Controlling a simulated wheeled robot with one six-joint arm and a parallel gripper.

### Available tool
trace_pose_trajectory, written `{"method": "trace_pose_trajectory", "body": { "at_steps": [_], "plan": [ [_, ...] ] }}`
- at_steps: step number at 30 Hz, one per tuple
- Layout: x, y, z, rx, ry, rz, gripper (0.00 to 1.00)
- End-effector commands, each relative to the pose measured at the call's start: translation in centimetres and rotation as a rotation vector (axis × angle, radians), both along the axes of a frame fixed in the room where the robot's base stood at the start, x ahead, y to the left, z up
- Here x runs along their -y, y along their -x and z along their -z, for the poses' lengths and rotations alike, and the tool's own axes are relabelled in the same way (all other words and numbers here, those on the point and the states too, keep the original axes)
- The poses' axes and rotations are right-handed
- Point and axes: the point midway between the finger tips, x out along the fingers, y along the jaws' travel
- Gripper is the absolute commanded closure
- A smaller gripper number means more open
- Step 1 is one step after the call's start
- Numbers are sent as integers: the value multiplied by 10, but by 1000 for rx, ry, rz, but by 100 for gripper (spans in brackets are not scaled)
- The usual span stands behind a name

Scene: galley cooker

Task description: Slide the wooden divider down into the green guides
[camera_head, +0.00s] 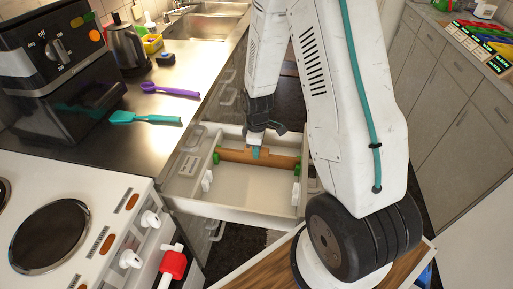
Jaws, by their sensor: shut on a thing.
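The wooden divider (236,156) is a long brown strip lying across the open white drawer (240,208). Its ends are close to the green guides, one at the left wall (216,157) and one at the right wall (297,169). I cannot tell whether its ends are inside the guides. My gripper (256,151) points down over the drawer and is shut on the divider near its middle. The fingertips are small in the view, and the arm hides part of the drawer's right side.
White guides (207,181) also sit on the drawer walls, nearer the front. The cooker (70,215) stands left of the drawer. The drawer's front floor is bare.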

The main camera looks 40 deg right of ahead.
Motion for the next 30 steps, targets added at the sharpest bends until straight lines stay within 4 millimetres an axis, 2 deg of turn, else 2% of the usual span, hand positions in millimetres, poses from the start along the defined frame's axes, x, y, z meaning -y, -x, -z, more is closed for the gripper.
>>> {"method": "trace_pose_trajectory", "body": {
  "at_steps": [14,15,17,23,26,30],
  "plan": [
    [0,0,1,0,0,0,100],
    [0,0,1,0,0,0,70],
    [0,0,1,0,0,0,53],
    [0,0,1,0,0,0,53],
    [0,0,1,-1,-1,0,28],
    [0,0,1,-1,-1,0,26]
  ]
}}
